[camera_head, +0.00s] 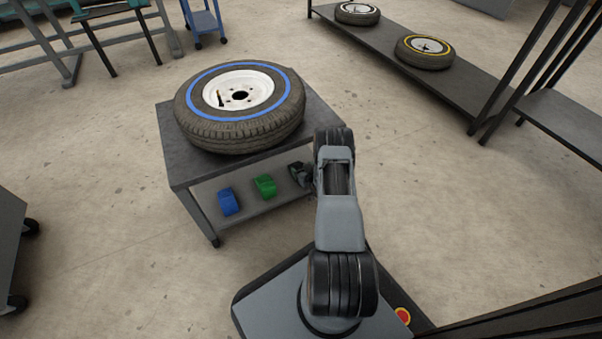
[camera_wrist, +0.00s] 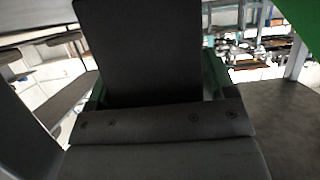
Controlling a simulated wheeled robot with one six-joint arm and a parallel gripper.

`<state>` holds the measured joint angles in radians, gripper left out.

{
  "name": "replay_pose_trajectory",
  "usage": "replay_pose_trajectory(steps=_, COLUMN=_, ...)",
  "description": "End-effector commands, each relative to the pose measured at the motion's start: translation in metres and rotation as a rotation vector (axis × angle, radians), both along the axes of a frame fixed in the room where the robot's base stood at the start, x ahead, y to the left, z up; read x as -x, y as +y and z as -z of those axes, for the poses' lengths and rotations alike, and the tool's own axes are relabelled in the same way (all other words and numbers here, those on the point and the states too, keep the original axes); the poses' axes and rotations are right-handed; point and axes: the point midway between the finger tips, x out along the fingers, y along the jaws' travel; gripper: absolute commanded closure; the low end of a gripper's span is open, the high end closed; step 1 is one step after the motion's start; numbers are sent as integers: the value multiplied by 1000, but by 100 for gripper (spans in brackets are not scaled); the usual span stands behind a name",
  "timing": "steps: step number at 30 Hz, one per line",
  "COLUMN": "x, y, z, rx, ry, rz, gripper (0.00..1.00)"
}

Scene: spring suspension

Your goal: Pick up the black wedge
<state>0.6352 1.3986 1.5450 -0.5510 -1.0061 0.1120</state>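A small dark shape on the right of the cart's lower shelf, beside the green wedge (camera_head: 265,186), is where my gripper (camera_head: 300,174) reaches in from the right. The black wedge and my gripper cannot be clearly told apart there. In the wrist view a broad dark block (camera_wrist: 140,50) fills the middle, right in front of my gripper's grey body; it may be the black wedge, very close. A blue wedge (camera_head: 228,201) stands at the left.
The cart's top (camera_head: 180,162) sits low over the shelf and carries a big tyre with a blue ring (camera_head: 240,105). A green surface (camera_wrist: 306,22) shows at the wrist view's upper right. A rack (camera_head: 465,92) with two tyres stands at the back right. Open floor lies left of the cart.

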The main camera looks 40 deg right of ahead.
Motion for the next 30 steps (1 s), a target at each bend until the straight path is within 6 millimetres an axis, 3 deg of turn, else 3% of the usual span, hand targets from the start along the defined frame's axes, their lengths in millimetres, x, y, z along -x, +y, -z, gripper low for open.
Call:
replay_pose_trajectory(steps=15, x=0, y=0, z=-1, rx=1, ry=-3, rz=0, gripper=72)
replay_pose_trajectory(steps=23, x=0, y=0, z=-3, rx=1, ry=-3, rz=0, gripper=72)
replay_pose_trajectory(steps=30, x=-1, y=0, z=-24, rx=1, ry=-3, rz=0, gripper=72)
